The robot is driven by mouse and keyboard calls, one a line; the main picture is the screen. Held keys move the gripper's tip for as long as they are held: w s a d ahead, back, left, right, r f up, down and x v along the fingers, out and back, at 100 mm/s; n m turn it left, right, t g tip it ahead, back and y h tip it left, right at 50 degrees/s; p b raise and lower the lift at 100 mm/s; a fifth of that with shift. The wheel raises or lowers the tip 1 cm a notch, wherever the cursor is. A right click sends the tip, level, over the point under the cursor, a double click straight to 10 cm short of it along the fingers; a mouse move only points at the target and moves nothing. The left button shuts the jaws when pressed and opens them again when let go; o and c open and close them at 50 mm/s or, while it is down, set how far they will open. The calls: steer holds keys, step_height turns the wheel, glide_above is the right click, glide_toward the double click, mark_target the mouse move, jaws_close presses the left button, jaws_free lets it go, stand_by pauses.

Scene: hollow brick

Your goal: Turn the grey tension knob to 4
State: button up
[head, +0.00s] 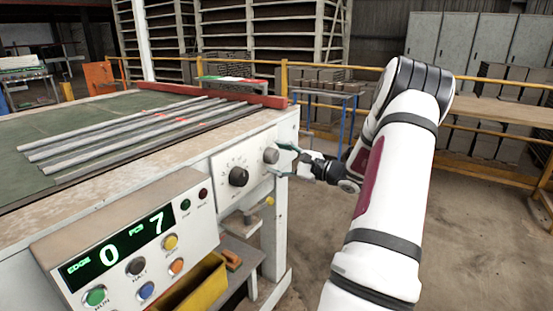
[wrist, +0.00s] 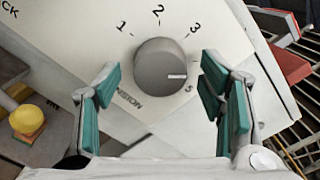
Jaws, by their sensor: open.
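The grey tension knob (wrist: 160,66) is a round cylinder on a pale dial plate, with a white pointer line on its face. The pointer faces right, between the printed 3 and 5. The numerals 1, 2, 3 and 5 show; no 4 is visible, and my right finger covers part of that side of the dial. My gripper (wrist: 160,76) is open, with one teal-padded finger on each side of the knob and a gap on both sides. In the head view the grey knob (head: 271,155) is at the panel's right, with my gripper (head: 284,160) beside it.
A black knob (head: 238,176) sits left of the grey one on the same panel. A console (head: 130,240) with buttons reads EDGE 0 and PCS 7. Open floor lies right of the machine.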

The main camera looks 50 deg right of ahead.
steer(key=s, duration=1.1)
steer(key=shift+d, duration=0.4)
steer(key=shift+s, duration=0.1)
